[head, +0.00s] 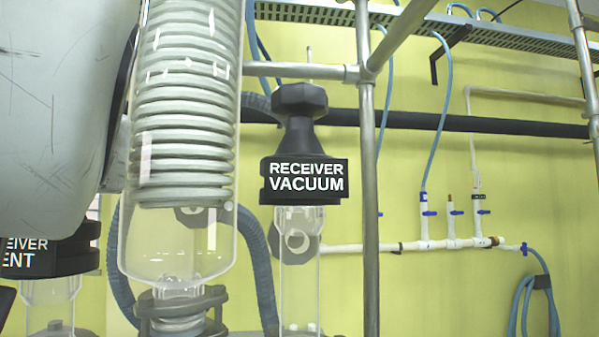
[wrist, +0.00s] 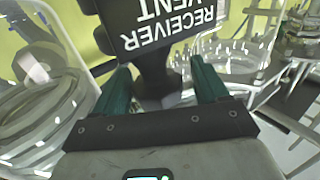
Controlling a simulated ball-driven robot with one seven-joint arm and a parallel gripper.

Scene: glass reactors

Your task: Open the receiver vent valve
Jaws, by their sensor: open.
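The receiver vent valve is a black knob with a block lettered RECEIVER VENT. In the wrist view its label block (wrist: 165,28) appears upside down at the top, with the dark knob (wrist: 160,85) below it. My gripper (wrist: 161,76) is open, with one teal finger on each side of the knob; I cannot tell whether either finger touches it. In the head view the vent label block (head: 50,257) is at the lower left, above a clear glass tube. My grey arm hides its upper part and the knob, and my fingers are not visible there.
The similar black RECEIVER VACUUM valve (head: 305,178) stands to the right. A glass condenser with a white coil (head: 185,130) is between them. A metal frame post (head: 367,180) and white pipes with blue taps (head: 425,215) are farther right. Glassware (wrist: 45,110) flanks my gripper.

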